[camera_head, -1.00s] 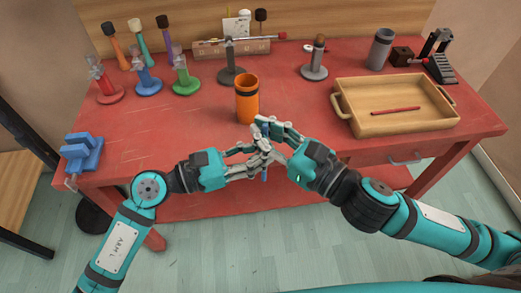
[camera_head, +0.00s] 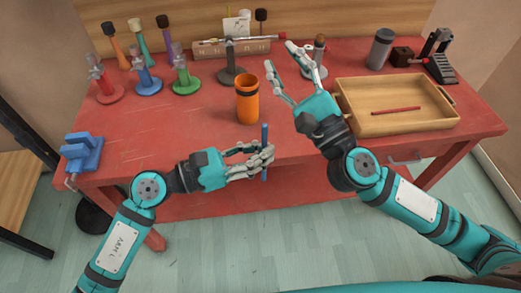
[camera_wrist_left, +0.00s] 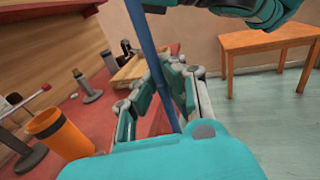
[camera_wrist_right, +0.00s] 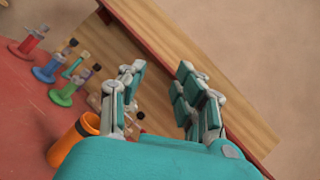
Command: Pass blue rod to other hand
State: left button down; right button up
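The blue rod (camera_head: 264,140) stands nearly upright in my left gripper (camera_head: 262,160), in front of the red table's front edge. The left gripper's fingers are closed around the rod. The rod (camera_wrist_left: 152,55) also runs between the fingers in the left wrist view. My right gripper (camera_head: 277,68) is open and empty, raised above the table to the right of the orange cup (camera_head: 247,104). In the right wrist view the right gripper's fingers (camera_wrist_right: 155,95) are spread with no rod between them.
A wooden tray (camera_head: 342,103) with a red stick (camera_head: 396,111) stands at the right. Red, blue and green stands (camera_head: 186,88) are at the back left. A blue clamp (camera_head: 82,152) sits at the left edge. The front middle of the table is mostly clear.

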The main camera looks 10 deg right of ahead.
jog(key=w+d+r+n+t+h, duration=0.2)
jog(key=w+d+n+t+h, duration=0.15)
jog(key=d+n, duration=0.25)
jog(key=s+a+f+n+g+h, duration=0.15)
jog(key=s+a+f+n, duration=0.35)
jog(key=f, duration=0.7)
jog(key=a+f+n+g, duration=0.25)
jog(key=f+n, duration=0.45)
jog(key=f, duration=0.5)
jog(key=s+a+f+n+g, duration=0.3)
jog(key=f+n, duration=0.3)
jog(key=f, duration=0.7)
notch_tip(320, 180, down, 12)
jog(key=s+d+n+g, duration=0.2)
jog(key=g, duration=0.1)
jog(key=s+d+f+n+g+h, duration=0.1)
jog(key=s+d+f+g, duration=0.25)
jog(key=s+f, duration=0.55)
jog(key=s+d+f+g+h, duration=0.1)
jog(key=s+d+f+g, duration=0.35)
jog(key=f, duration=0.75)
jog(key=s+d+f+g+h, duration=0.1)
jog(key=s+d+f+g, duration=0.1)
jog(key=s, duration=0.8)
jog(key=s+d+f+g+h, duration=0.1)
jog(key=s+d+f+g, duration=0.2)
jog(key=s, duration=0.8)
notch_tip(320, 180, down, 4)
jog(key=shift+d+r, duration=0.15)
jog(key=shift+d, duration=0.95)
